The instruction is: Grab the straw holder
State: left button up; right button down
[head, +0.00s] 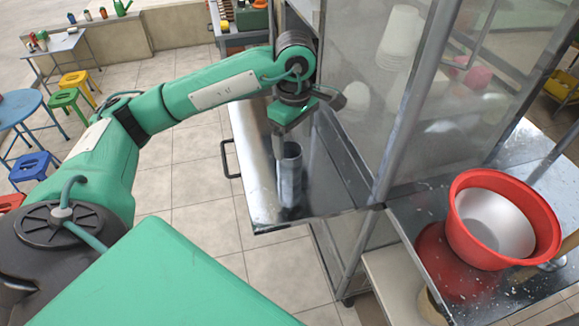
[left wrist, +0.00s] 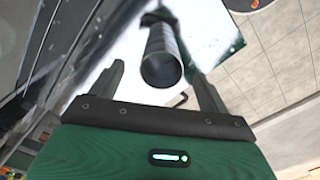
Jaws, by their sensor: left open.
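The straw holder, a grey metal cylinder (head: 290,178), stands upright on the shiny steel shelf of the cart. In the left wrist view the straw holder (left wrist: 161,50) shows its round dark open end toward the camera. My left gripper (head: 293,132) is open just above and beside the holder, pointing down. In the left wrist view the two fingers of my left gripper (left wrist: 155,78) lie on either side of the holder's near end in the picture, with visible gaps. I cannot tell how deep the fingers reach along it. My right gripper is not in view.
The steel shelf (head: 252,165) has a handle on its left side. A glass-panelled cabinet (head: 345,90) rises close to the right. A red bowl (head: 462,255) with a metal bowl in it stands on the right counter. Stools and tables are far left.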

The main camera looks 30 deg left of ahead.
aim_at(289, 162)
pick_arm(q)
notch_tip(289, 162, down, 4)
jog(key=shift+r+p, duration=0.15)
jog(key=shift+p, duration=0.15)
jog(key=f+p, duration=0.1)
jog(key=f, duration=0.1)
jog(key=a+f+p, duration=0.1)
jog(key=f, duration=0.1)
jog(key=shift+s+f, duration=0.15)
jog(key=shift+f, duration=0.4)
jog(key=shift+c, duration=0.2)
jog(key=c, duration=1.1)
jog(key=shift+c, duration=0.9)
jog(key=shift+r, duration=0.1)
